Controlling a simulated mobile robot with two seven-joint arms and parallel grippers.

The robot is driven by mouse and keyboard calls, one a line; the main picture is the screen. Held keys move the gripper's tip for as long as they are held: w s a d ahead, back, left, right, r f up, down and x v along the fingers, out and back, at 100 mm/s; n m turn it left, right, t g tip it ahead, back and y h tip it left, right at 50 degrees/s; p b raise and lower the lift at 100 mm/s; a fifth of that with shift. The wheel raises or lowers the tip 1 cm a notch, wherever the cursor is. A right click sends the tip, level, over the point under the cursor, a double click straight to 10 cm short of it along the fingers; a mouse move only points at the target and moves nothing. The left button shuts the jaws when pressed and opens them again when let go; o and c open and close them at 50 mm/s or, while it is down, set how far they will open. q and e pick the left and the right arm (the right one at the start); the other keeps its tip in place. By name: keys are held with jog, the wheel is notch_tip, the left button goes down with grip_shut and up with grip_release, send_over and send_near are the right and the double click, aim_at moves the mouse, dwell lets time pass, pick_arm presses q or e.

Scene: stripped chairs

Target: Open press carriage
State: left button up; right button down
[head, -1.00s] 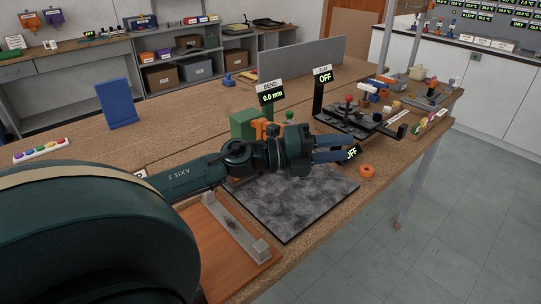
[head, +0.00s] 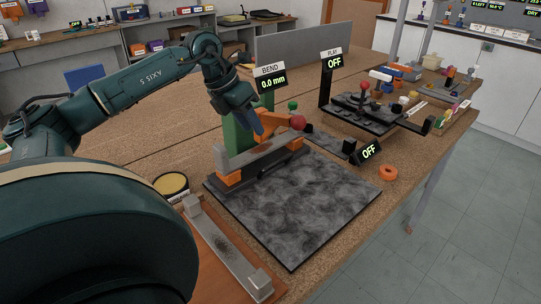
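The press (head: 229,181) has orange blocks, a green upright and a flat bar across its front. It stands at the back left edge of the dark mottled mat (head: 300,215). Its BEND display (head: 270,80) reads 0.0 mm. A red ball knob (head: 298,122) sits at its right end. My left gripper (head: 257,132) reaches down over the press with its blue fingers just above or against the bar; contact cannot be told. The fingers overlap in this view, so their opening is unclear. The carriage's state is partly hidden by the gripper. My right gripper is not in view.
A PLAY station (head: 362,112) reading OFF stands right of the press. A second OFF display (head: 370,151) and an orange ring (head: 387,173) lie near the mat. A wooden board with a metal bar (head: 222,247) is at front left. The mat's front is clear.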

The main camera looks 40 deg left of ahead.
pick_arm(q)
jog(key=p+x, duration=0.1)
jog(key=x, duration=1.1)
jog(key=shift+d+r+p, duration=0.1)
jog(key=shift+d+p, duration=0.05)
jog(key=shift+p, duration=0.25)
jog(key=shift+s, duration=0.1)
grip_shut()
